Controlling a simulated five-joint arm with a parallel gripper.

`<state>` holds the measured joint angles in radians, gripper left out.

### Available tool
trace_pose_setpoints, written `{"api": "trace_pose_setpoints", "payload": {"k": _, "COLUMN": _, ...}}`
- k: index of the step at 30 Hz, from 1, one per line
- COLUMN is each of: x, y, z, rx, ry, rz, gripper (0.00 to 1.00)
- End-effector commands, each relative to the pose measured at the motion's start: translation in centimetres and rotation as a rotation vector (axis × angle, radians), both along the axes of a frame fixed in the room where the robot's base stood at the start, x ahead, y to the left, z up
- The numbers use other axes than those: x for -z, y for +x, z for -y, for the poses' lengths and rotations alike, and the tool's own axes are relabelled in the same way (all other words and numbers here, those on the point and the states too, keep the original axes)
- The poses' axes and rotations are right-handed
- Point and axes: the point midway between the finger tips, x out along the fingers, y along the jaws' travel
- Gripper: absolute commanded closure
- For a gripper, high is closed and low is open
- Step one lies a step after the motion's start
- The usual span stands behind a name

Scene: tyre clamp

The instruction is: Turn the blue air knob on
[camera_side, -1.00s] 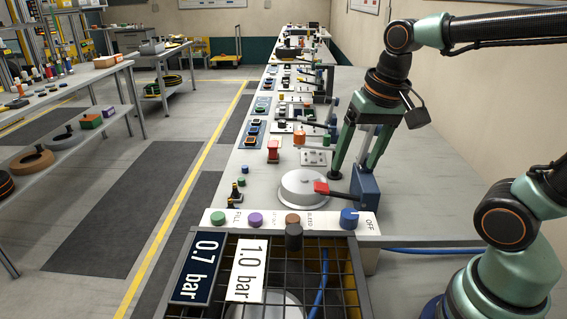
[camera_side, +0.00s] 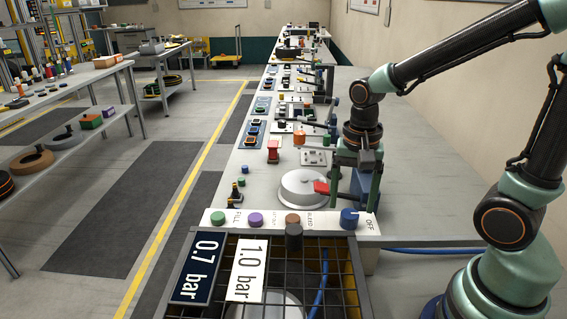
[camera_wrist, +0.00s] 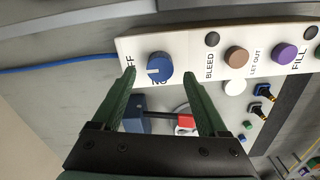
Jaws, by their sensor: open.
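The blue air knob (camera_side: 349,218) stands at the right end of the white control panel (camera_side: 303,221), beside the word OFF. In the wrist view the blue knob (camera_wrist: 158,69) has a short white mark on it; the OFF label is partly covered by a finger. A second label by the knob is partly hidden. My gripper (camera_side: 355,203) is open and empty, pointing down just behind the knob. In the wrist view my gripper (camera_wrist: 159,76) has its green fingertips either side of the knob in the picture. I see no clear contact with it.
Brown (camera_side: 292,219), purple (camera_side: 256,219) and green (camera_side: 218,218) knobs share the panel. A red-tipped lever (camera_side: 321,188) and a round grey disc (camera_side: 302,187) lie close behind. A wire cage (camera_side: 348,282) with pressure signs stands in front.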

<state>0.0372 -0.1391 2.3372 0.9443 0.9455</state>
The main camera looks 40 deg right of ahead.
Motion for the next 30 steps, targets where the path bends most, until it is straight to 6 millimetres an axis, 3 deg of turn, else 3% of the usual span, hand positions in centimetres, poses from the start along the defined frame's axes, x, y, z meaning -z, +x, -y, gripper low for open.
{"api": "trace_pose_setpoints", "payload": {"k": 6, "x": 2.1, "y": 0.0, "z": 0.0, "rx": -0.001, "ry": 0.0, "rz": -0.001, "gripper": 0.23}}
{"api": "trace_pose_setpoints", "payload": {"k": 16, "x": 2.5, "y": 0.0, "z": 0.0, "rx": -0.001, "ry": 0.0, "rz": 0.001, "gripper": 0.23}}
{"api": "trace_pose_setpoints", "payload": {"k": 17, "x": 2.5, "y": 0.0, "z": 0.0, "rx": -0.001, "ry": 0.0, "rz": 0.001, "gripper": 0.27}}
{"api": "trace_pose_setpoints", "payload": {"k": 21, "x": 2.5, "y": 0.0, "z": 0.0, "rx": -0.001, "ry": 0.0, "rz": 0.001, "gripper": 0.81}}
{"api": "trace_pose_setpoints", "payload": {"k": 23, "x": 2.5, "y": 0.0, "z": 0.0, "rx": -0.001, "ry": 0.0, "rz": 0.001, "gripper": 1.0}}
{"api": "trace_pose_setpoints", "payload": {"k": 30, "x": 2.4, "y": 0.0, "z": 0.0, "rx": -0.016, "ry": 0.0, "rz": 0.001, "gripper": 1.0}}
